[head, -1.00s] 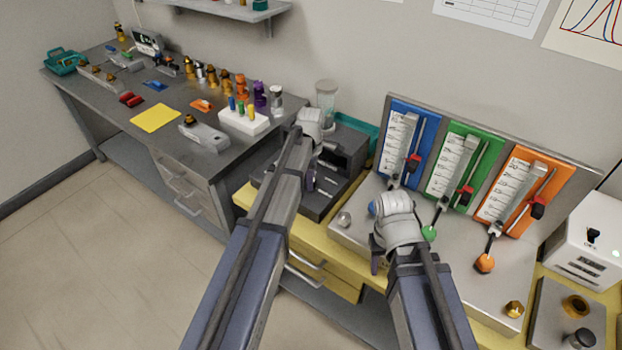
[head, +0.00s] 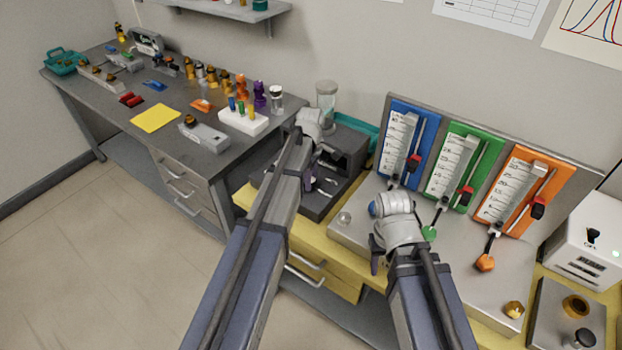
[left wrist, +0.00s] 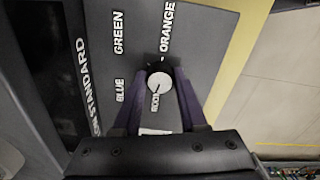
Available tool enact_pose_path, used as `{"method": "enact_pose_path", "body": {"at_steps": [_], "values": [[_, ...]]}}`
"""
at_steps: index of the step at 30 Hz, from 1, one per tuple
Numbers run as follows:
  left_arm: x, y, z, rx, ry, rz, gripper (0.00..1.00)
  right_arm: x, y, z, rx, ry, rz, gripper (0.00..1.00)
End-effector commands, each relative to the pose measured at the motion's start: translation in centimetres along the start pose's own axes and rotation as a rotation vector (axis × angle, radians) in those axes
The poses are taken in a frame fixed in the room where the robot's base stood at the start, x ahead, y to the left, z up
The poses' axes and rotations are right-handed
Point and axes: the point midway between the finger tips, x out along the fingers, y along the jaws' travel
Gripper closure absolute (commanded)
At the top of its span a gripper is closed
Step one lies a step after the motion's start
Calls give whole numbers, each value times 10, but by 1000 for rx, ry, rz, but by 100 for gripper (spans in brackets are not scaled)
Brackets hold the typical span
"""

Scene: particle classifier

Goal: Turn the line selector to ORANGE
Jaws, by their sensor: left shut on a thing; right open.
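The line selector knob (left wrist: 159,83) has a round pale top and sits on a dark grey panel (left wrist: 205,50) in the left wrist view. White labels around it read BLUE, GREEN, ORANGE and ROOM. ORANGE (left wrist: 167,27) is above the knob. A dark part of the knob with a small white mark shows on its ORANGE side. My left gripper (left wrist: 160,85) has its purple fingers on both sides of the knob, shut on it. In the head view my left arm hides most of the selector. My right gripper (head: 377,262) is open; its wrist hides part of it.
Blue (head: 406,142), green (head: 453,165) and orange (head: 520,190) gauge panels stand at the right behind a metal plate. A dark machine (head: 345,140) stands beside my left gripper. A grey bench (head: 110,95) with several small items is at left. A white box (head: 590,235) is far right.

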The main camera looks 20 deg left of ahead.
Motion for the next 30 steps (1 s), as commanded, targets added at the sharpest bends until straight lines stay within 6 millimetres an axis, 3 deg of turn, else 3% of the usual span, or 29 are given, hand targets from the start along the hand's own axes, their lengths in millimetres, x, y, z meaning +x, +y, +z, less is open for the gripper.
{"method": "enact_pose_path", "body": {"at_steps": [30], "values": [[0,0,-1,967,-8,0,100,0,0,0,0,0,0,50]]}}
